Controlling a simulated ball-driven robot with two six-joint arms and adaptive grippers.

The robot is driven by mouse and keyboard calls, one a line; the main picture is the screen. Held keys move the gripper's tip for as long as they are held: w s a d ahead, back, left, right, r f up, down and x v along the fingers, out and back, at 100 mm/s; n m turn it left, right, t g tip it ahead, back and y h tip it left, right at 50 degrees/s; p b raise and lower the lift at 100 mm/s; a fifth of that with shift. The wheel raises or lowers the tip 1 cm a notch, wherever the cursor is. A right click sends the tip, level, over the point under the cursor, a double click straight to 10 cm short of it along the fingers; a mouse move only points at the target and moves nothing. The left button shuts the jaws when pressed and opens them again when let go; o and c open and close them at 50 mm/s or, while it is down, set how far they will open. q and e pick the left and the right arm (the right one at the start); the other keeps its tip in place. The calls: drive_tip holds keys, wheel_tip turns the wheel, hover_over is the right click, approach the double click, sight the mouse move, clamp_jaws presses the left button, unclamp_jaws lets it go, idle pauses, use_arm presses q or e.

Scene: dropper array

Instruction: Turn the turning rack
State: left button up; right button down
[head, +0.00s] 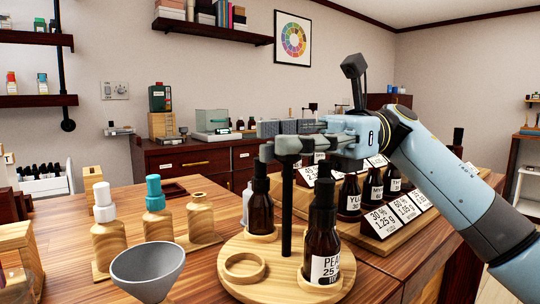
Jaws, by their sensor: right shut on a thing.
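The turning rack (262,274) is a round wooden disc on the table. A black post (287,215) rises from it. A brown dropper bottle labelled "PEAR" (323,235) stands at its front right, and another brown dropper bottle (260,208) stands at its back left. An empty wooden ring (244,267) is at its front left. My right gripper (284,152) reaches in from the right and is shut on the top of the post. The gripper hides the post's top end. My left gripper is not in view.
A grey funnel (148,269) stands left of the rack. Behind it are wooden bottles with white (103,200) and teal (154,192) tops. A stepped stand (403,228) with labelled bottles is close on the right, under my right arm.

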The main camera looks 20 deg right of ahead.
drive_tip(key=shift+r, duration=0.1)
idle(0.5)
drive_tip(key=c, duration=1.2)
unclamp_jaws()
drive_tip(key=shift+d, duration=0.3)
drive_tip(key=shift+o, duration=0.9)
drive_tip(key=shift+a, duration=0.15)
drive_tip(key=shift+w+d, duration=0.1)
drive_tip(key=shift+d, duration=0.15)
drive_tip(key=w+d, duration=0.2)
drive_tip(key=d, duration=0.9)
drive_tip(key=shift+d, duration=0.15)
